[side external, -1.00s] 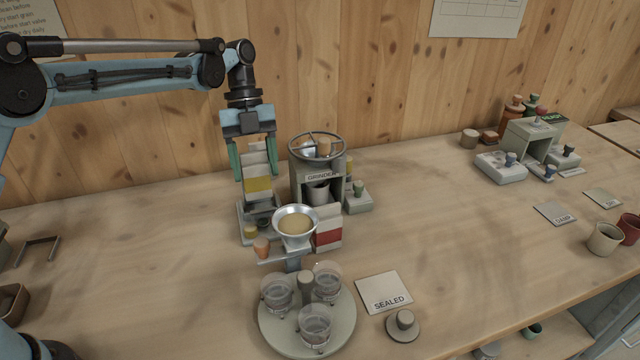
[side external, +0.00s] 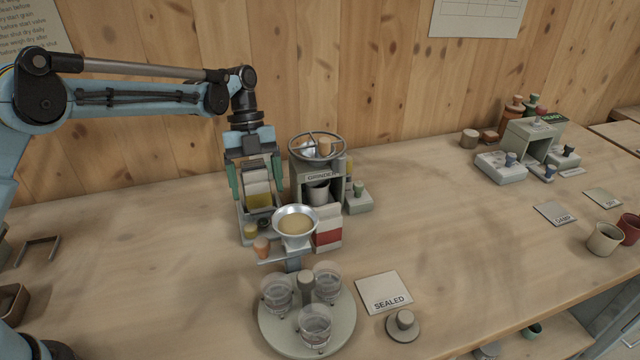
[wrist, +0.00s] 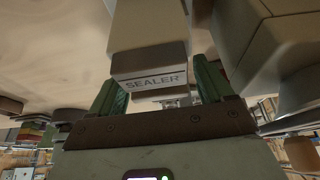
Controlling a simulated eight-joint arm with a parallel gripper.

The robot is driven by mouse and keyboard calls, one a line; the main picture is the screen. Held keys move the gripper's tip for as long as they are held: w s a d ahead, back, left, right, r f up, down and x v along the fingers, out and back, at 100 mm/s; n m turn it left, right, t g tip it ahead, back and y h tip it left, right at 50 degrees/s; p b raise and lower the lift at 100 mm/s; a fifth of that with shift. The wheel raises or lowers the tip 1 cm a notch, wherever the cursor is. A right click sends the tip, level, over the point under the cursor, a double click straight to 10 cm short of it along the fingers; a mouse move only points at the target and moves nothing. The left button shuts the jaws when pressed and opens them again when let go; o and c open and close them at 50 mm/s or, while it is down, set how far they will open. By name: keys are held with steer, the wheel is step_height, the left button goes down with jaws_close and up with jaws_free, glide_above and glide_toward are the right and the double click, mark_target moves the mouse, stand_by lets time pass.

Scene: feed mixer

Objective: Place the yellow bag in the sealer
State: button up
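The yellow bag (side external: 258,200), pale with a yellow band, stands in the sealer (side external: 246,229), left of the grinder. My gripper (side external: 254,194) points down over it, its green fingers wide apart on either side. In the wrist view, the sealer's head with its SEALER label (wrist: 154,81) lies between the fingertips (wrist: 160,85). A gap shows at the right finger, and I see no grip on anything. The bag cannot be made out in the wrist view; the pale head and my gripper hide its upper part.
The grinder (side external: 319,178) stands close on the right of my gripper. A metal funnel bowl (side external: 295,224) and a red-banded bag (side external: 328,238) stand in front. A round tray of glass cups (side external: 346,337) and the SEALED card (side external: 384,292) lie nearer. The bench's middle right is clear.

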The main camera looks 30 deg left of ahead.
steer(key=shift+o, duration=0.4)
steer(key=shift+r, duration=0.1)
steer(key=shift+r, duration=0.2)
steer(key=v, duration=1.1)
steer(key=shift+w+a+r, duration=0.1)
steer(key=shift+r, duration=0.05)
steer(key=s+r+n+t+y, duration=0.2)
steer(key=s+r+n+t, duration=0.35)
steer(key=s+n, duration=0.7)
steer(key=s+a+f+n+t+y, duration=0.1)
steer(key=s+f+n+t, duration=0.4)
steer(key=s+f+n, duration=0.4)
steer(key=n, duration=0.5)
steer(key=shift+a, duration=0.4)
